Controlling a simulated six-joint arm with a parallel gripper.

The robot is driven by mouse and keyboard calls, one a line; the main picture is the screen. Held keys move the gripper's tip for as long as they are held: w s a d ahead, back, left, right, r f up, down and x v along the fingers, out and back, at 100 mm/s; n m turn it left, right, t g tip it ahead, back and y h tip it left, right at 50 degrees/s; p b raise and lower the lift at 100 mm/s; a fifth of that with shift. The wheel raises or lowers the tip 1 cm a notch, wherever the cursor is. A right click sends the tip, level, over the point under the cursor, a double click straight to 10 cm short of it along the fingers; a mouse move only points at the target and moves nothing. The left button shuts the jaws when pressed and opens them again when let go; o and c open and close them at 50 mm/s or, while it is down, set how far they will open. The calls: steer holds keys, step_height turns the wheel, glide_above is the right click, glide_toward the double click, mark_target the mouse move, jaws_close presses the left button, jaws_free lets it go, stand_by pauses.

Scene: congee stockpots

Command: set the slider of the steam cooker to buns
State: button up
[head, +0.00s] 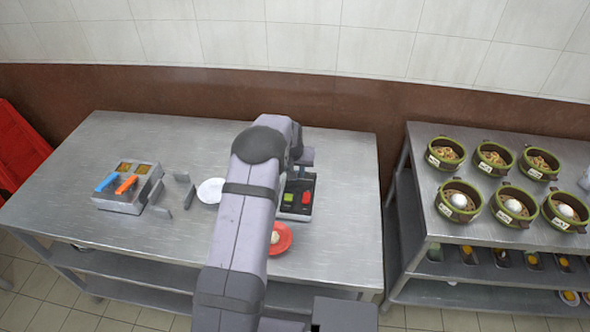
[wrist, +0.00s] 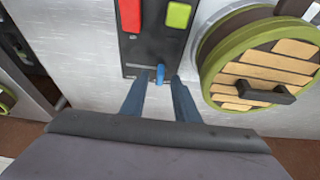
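The control panel of the steam cooker (wrist: 145,50) is black, with a red button (wrist: 132,14) and a green button (wrist: 178,15) in the wrist view. A small blue slider knob (wrist: 160,74) stands near its lower edge in that view. My gripper (wrist: 161,82) is open, its two fingertips on either side of the knob with gaps showing. I cannot tell the fingertips' height over the panel. A round lidded steamer (wrist: 263,62) with a green rim and wooden slats sits beside the panel. In the head view, the panel (head: 311,181) is partly hidden by my arm. No slider labels are readable.
The steel table (head: 345,225) also holds a grey device (head: 127,202) with blue and orange handles, a white plate (head: 210,191) and a red plate (head: 285,240). A second table (head: 425,195) at right carries several green bowls. The first table's right side is clear.

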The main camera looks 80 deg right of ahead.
mark_target(312, 178)
steer(key=shift+d+f, duration=0.25)
steer(key=shift+f, duration=0.3)
jaws_close()
steer(key=s+b, duration=0.2)
steer(key=s, duration=0.3)
steer(key=shift+f+b, duration=0.15)
steer(key=shift+b, duration=0.15)
steer(key=shift+s, duration=0.25)
